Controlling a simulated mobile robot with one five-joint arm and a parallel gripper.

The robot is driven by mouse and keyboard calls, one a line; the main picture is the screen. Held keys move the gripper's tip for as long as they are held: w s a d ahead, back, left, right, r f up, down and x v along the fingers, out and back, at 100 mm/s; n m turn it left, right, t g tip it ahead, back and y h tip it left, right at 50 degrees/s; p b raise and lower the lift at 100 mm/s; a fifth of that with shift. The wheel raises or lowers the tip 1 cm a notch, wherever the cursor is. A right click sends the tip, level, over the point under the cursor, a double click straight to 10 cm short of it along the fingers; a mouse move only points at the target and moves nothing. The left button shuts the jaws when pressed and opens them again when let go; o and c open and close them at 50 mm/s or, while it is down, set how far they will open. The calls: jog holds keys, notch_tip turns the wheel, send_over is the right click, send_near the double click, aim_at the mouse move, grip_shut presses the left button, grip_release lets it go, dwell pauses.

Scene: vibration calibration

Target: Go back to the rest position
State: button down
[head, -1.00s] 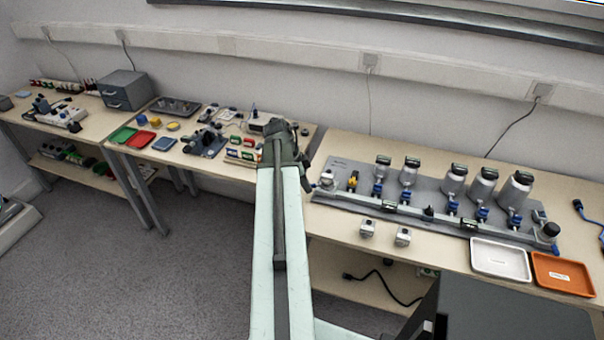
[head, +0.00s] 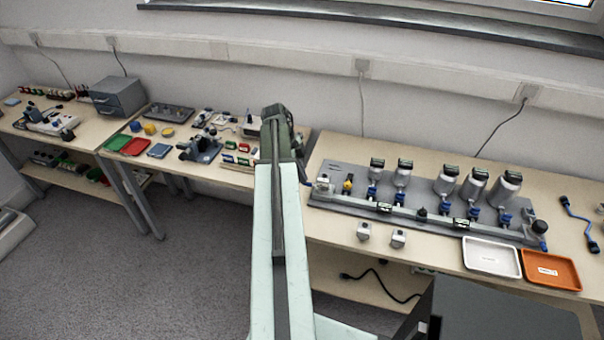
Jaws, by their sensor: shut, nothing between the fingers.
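My pale green arm reaches up the middle of the head view, with its dark wrist at the top. My gripper (head: 303,174) hangs at the far end, small and partly hidden by the wrist. It appears shut and empty, in front of the gap between the middle and right tables. It holds none of the things on the tables.
The right table carries a grey plate (head: 335,172) with several metal canisters and blue valves, a white tray (head: 491,268) and an orange tray (head: 565,283). The middle table holds a red tray (head: 134,147) and small devices. Grey floor (head: 200,270) is clear at left.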

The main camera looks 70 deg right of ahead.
notch_tip(320, 180, up, 3)
jog(key=shift+r+p, duration=0.15)
jog(key=shift+p, duration=1.05)
